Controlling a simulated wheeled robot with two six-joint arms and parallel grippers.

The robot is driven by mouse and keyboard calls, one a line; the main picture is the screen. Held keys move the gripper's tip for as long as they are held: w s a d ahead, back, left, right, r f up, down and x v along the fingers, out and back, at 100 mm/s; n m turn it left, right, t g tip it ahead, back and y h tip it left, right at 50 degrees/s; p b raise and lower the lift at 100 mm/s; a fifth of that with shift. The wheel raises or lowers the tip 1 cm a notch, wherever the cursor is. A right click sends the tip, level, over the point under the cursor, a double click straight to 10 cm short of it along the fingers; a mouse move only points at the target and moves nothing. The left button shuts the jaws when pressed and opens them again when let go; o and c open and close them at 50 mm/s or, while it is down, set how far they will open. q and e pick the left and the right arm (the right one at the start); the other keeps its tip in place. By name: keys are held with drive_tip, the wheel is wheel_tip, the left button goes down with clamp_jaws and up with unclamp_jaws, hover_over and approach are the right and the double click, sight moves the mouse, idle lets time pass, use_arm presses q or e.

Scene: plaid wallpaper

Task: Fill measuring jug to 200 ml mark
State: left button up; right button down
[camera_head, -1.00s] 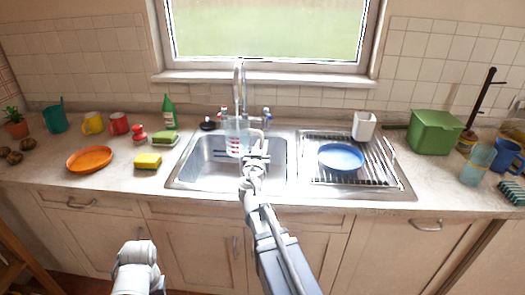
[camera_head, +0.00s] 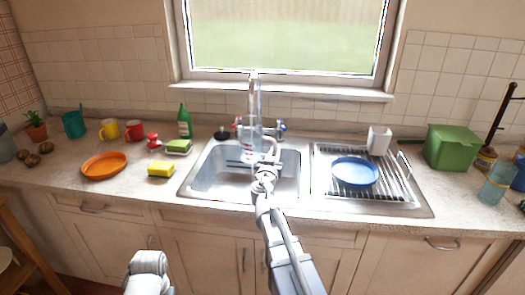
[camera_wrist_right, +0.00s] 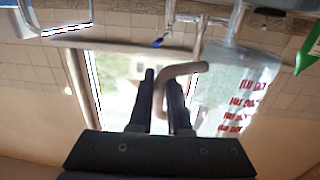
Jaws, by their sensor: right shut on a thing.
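The clear measuring jug (camera_head: 247,150) with red markings is over the sink (camera_head: 215,174), close to the tap (camera_head: 254,88). In the right wrist view, which is upside down, the jug (camera_wrist_right: 222,92) shows several red marks on its side. My right gripper (camera_head: 268,163) is shut on the jug's grey handle. Its dark fingers (camera_wrist_right: 162,92) show around that handle in the wrist view. The water level in the jug cannot be made out. My left arm shows only as a white part at the bottom of the head view; its gripper is out of frame.
A green bin (camera_head: 450,147) stands farther right.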

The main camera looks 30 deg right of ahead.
drive_tip(key=shift+w, duration=0.1)
drive_tip(key=w+a+x, duration=0.1)
drive_tip(key=x, duration=0.6)
drive_tip(key=shift+a, duration=0.15)
idle(7.0)
